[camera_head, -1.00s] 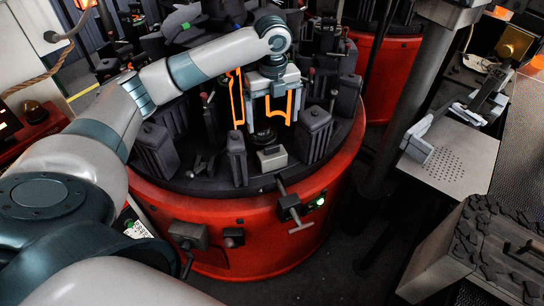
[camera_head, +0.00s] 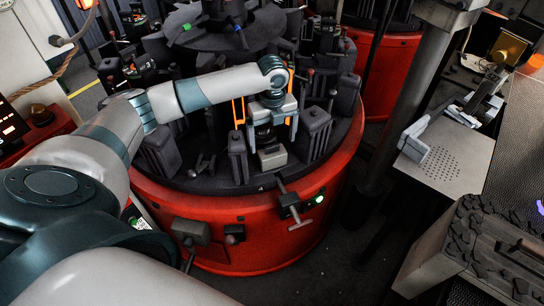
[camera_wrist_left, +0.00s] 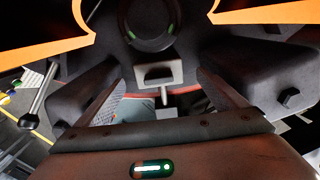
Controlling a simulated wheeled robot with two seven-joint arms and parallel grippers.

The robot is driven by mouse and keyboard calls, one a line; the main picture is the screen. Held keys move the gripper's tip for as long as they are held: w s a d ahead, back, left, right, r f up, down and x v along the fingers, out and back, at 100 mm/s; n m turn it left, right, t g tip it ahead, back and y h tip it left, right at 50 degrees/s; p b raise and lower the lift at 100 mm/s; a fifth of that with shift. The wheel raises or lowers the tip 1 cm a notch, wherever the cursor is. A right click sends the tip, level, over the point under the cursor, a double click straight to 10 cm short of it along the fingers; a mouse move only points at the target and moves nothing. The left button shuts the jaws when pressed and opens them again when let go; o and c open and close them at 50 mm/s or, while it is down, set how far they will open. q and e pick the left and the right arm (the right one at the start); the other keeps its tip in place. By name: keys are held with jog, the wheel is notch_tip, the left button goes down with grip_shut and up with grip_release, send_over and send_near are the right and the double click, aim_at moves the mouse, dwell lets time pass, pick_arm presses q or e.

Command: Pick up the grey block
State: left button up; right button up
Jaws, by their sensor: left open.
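The grey block (camera_head: 272,157) is a small light-grey piece with a dark recess, at the front of the round dark mould table (camera_head: 215,185). In the left wrist view the grey block (camera_wrist_left: 158,74) shows near the middle, just below a dark round part. My right gripper is out of view.
Dark upright blocks (camera_head: 238,158) and (camera_head: 314,135) stand close on both sides of the gripper. The red base (camera_head: 265,235) carries levers and a green light. A dark column (camera_head: 400,110) and a perforated metal plate (camera_head: 452,160) are at right.

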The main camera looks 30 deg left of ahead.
aim_at(272, 151)
pick_arm(q)
jog(key=shift+s+f+p, duration=0.15)
jog(key=shift+f+p, duration=0.35)
jog(key=shift+f, duration=0.05)
notch_tip(272, 151, down, 3)
jog(key=shift+s+f+p, duration=0.1)
jog(key=shift+p, duration=0.6)
jog(key=shift+f, duration=0.4)
jog(key=shift+r, duration=0.1)
jog(key=c, duration=1.8)
jog(key=shift+r, duration=0.1)
jog(key=shift+r+b, duration=0.4)
jog(key=shift+r, duration=0.15)
jog(key=shift+w+r+b, duration=0.2)
jog(key=shift+r+b, duration=0.4)
jog(key=shift+r, duration=0.5)
jog(key=s+d+r+b, duration=0.3)
jog(key=d+r, duration=0.4)
jog(key=d, duration=0.4)
jog(key=shift+d+r, duration=0.2)
jog(key=shift+r, duration=0.05)
